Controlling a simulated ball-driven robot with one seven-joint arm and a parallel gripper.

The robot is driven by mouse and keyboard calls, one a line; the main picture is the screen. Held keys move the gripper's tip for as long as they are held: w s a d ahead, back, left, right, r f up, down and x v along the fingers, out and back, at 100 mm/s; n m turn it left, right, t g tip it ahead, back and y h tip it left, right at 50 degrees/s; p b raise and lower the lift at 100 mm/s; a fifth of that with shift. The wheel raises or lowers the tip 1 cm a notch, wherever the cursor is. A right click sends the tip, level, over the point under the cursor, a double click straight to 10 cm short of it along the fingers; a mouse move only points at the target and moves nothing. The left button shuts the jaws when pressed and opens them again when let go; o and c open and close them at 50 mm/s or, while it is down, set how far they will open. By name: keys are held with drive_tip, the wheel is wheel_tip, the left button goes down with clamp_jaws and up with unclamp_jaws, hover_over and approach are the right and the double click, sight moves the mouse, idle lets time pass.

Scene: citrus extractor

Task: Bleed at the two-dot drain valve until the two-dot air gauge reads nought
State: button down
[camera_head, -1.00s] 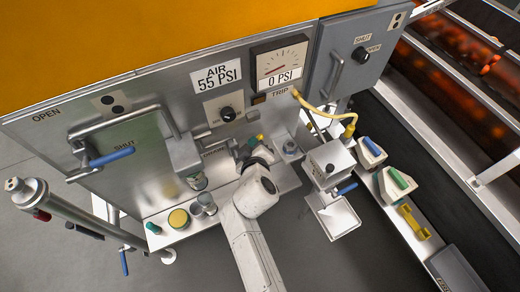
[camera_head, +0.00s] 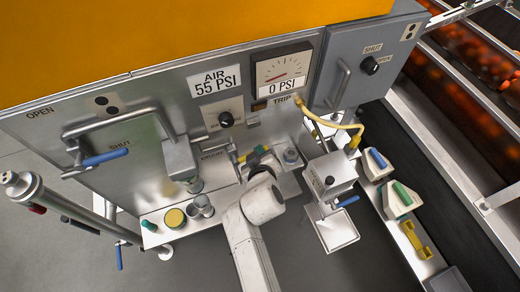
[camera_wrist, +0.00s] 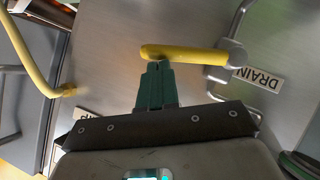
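The drain valve's yellow lever (camera_wrist: 185,54) lies across the wrist view, its grey hub at the right beside a DRAIN label (camera_wrist: 258,78). My gripper (camera_wrist: 156,68) has its teal fingers close together at the lever's free left end. I cannot tell whether they grip it or only touch it. In the head view my gripper (camera_head: 258,152) is at the lever (camera_head: 241,158), low on the panel, partly hidden by my wrist. The air gauge (camera_head: 283,68) has its needle at the low left and a 0 PSI plate. Beside it is an AIR 55 PSI plate (camera_head: 214,80).
Another is on the grey switch box (camera_head: 364,60). A yellow hose (camera_head: 335,122), a metal box unit (camera_head: 329,172) and cups (camera_head: 202,205) flank my arm.

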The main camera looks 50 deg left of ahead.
drive_tip(key=shift+w+d+f+b, duration=0.2)
drive_tip(key=shift+w+f+b, duration=0.45)
drive_tip(key=shift+f+b, duration=0.35)
drive_tip(key=shift+d+f, duration=0.1)
drive_tip(key=shift+f, duration=0.05)
drive_tip(key=s+d+r+p, duration=0.3)
drive_tip(key=d+r+p, duration=0.1)
drive_tip(key=d+r, duration=0.4)
drive_tip(key=shift+s+d+r, duration=0.15)
drive_tip(key=shift+s+r, duration=0.15)
drive_tip(key=shift+r, duration=0.6)
